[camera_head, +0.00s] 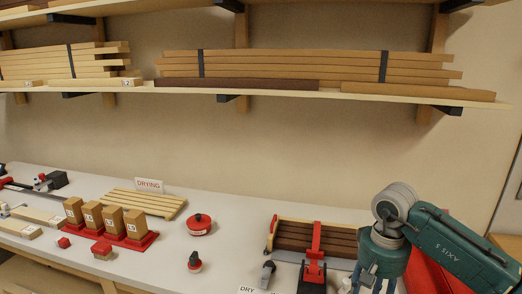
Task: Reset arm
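My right arm comes in from the right. Its green links, one marked "AXIS 5", and a grey wrist joint stand in front of the bench's right part. The arm runs down out of the bottom edge, so my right gripper is out of view. My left arm and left gripper are not in view either.
The white bench top (232,212) holds a slatted rack (145,202) with a "DRYING" sign (149,185), several wooden blocks in red bases, a red round tin (199,224) and a red clamp (315,252) over dark boards. A shelf (190,90) of strapped planks hangs above.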

